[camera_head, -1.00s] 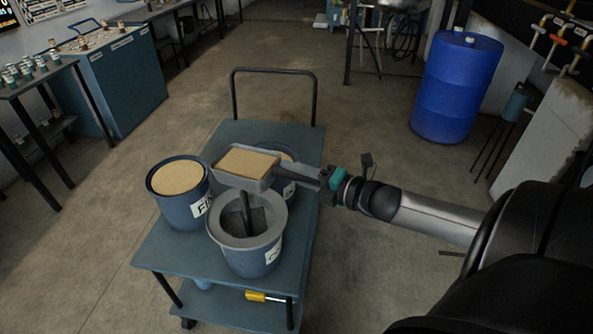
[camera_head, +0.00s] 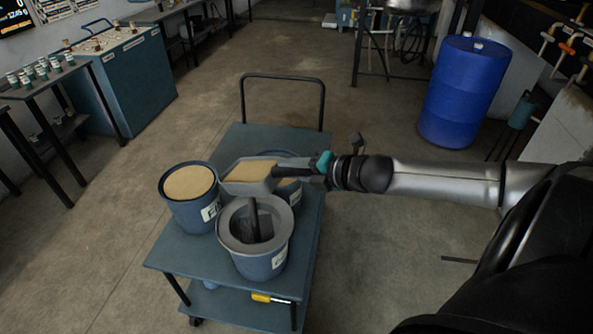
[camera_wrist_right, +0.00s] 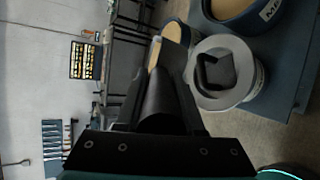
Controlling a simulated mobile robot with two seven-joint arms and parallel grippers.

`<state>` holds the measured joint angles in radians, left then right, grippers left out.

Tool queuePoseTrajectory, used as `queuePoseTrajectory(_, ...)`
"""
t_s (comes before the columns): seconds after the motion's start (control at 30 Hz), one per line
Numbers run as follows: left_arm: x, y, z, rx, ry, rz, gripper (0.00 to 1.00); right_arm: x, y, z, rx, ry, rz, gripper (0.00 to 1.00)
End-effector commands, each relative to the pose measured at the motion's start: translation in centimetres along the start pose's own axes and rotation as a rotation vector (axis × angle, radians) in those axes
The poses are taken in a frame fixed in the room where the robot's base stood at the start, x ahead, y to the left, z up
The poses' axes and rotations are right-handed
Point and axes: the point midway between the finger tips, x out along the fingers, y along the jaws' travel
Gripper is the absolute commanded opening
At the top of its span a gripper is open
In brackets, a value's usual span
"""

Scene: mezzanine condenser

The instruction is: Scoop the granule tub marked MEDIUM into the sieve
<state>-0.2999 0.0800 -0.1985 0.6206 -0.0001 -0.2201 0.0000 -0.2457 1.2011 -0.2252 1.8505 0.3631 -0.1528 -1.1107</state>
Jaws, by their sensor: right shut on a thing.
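My right gripper (camera_head: 314,172) is shut on the handle of a grey scoop (camera_head: 249,187). The scoop's pan holds tan granules and is above the cart, between the tubs. A blue tub (camera_head: 292,192) behind the scoop is partly hidden; its label starts "ME" in the wrist view (camera_wrist_right: 272,8). A front tub (camera_head: 262,264) has a wide grey ring (camera_head: 232,236) on top with a dark opening, likely the sieve; a dark bar shape shows inside it. In the wrist view my fingers (camera_wrist_right: 165,100) hide much of the scoop. My left gripper is out of view.
A tub of tan granules marked "FI" (camera_head: 190,184) stands left of the scoop. All tubs stand on a blue cart (camera_head: 185,251) with a black handle at its far end. A blue drum (camera_head: 459,95) stands back right. Floor left of the cart is clear.

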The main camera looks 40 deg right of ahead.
Motion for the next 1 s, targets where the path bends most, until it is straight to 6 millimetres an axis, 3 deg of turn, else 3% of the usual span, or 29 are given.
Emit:
queuePoseTrajectory(0.5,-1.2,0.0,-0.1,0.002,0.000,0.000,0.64,0.5,2.8,0.6,-0.031,0.030,-0.159,0.00)
queuePoseTrajectory(1.0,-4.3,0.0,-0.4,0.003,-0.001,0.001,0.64,1.6,5.2,0.9,-0.055,0.057,-0.312,0.00)
